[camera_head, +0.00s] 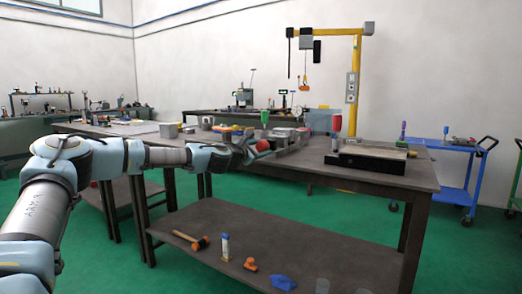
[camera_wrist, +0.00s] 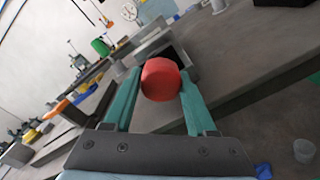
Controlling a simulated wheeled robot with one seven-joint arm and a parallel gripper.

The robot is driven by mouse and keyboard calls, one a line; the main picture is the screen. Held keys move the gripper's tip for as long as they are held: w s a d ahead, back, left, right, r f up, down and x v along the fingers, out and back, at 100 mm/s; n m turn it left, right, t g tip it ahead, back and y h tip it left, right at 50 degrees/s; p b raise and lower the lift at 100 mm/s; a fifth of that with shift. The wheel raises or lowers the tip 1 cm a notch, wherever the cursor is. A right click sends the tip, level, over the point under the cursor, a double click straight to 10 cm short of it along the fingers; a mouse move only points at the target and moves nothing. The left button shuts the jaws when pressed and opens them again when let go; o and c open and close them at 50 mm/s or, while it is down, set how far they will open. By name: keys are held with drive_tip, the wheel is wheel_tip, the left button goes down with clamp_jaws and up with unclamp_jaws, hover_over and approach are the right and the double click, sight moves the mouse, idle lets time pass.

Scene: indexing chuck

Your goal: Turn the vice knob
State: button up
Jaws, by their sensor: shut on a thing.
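The red vice knob (camera_wrist: 161,79) sits between the two green fingers of my gripper (camera_wrist: 158,88) in the wrist view. My gripper is shut on it, with a finger on either side. The grey vice body (camera_wrist: 150,48) shows just behind the knob, on the workbench. In the head view the red knob (camera_head: 263,146) shows at the tip of my gripper (camera_head: 254,150), near the bench's front edge. The vice (camera_head: 290,136) there is small, and the finger contact is too small to make out.
The dark workbench (camera_head: 310,158) has a lower shelf with a hammer (camera_head: 192,240) and several small items. A blue cart (camera_head: 455,160) stands further right. Green floor is open in front.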

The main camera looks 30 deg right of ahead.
sight(260, 147)
drive_tip(key=shift+s+f, duration=0.1)
idle(0.3)
drive_tip(key=o, duration=1.3)
drive_tip(key=shift+o, duration=0.2)
drive_tip(key=v, duration=0.6)
drive_tip(key=shift+s+a+r, duration=0.15)
drive_tip(key=shift+a+r, duration=0.05)
drive_tip(key=shift+a, duration=0.05)
drive_tip(key=shift+p+v, duration=1.2)
drive_tip(key=shift+v, duration=0.85)
drive_tip(key=shift+f, duration=0.15)
